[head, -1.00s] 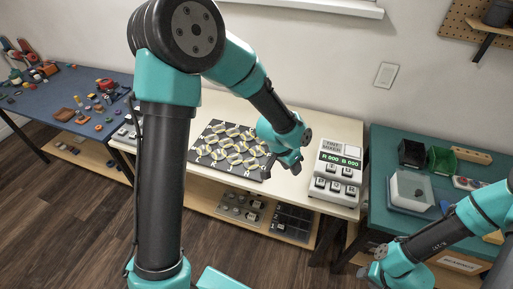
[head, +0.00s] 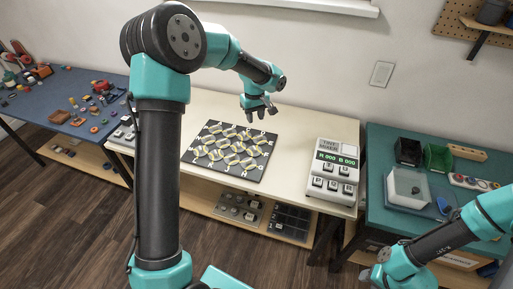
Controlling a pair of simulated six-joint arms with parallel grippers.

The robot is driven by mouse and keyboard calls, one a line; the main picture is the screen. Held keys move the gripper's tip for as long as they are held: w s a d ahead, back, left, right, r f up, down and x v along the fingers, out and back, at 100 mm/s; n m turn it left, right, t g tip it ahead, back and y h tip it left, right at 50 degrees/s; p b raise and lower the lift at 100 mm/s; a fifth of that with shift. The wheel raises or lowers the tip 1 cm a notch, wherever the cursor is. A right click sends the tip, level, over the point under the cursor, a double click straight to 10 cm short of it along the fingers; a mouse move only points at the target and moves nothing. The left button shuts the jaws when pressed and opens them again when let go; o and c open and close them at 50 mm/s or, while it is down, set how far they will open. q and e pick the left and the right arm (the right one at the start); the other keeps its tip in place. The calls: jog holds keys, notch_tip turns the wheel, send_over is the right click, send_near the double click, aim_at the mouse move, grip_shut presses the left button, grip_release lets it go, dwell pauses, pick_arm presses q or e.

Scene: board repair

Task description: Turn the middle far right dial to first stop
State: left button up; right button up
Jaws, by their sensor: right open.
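A dark board (head: 222,172) with rows of round grey-and-yellow dials lies on the cream table. The dial at the right end of the middle row (head: 254,151) is in plain sight, but its pointer and stop marks are too small to read. My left gripper (head: 259,115) hangs above the table just beyond the board's far edge, pointing down and apart from the dials. It looks empty, and I cannot tell how far its fingers are apart. My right gripper (head: 374,275) is open and low at the bottom right, away from the board.
A white label-maker-like box (head: 333,170) with keys and a green display stands right of the board. A green table (head: 385,218) with bins and a clear-topped box is at right. A blue table (head: 60,115) with small parts is at left. Cream table around the board is mostly clear.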

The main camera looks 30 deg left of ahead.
aim_at(255, 148)
pick_arm(q)
jog(key=shift+a, duration=0.15)
notch_tip(255, 148, down, 17)
jog(key=shift+f, duration=0.15)
dwell(0.8)
grip_shut()
dwell(0.4)
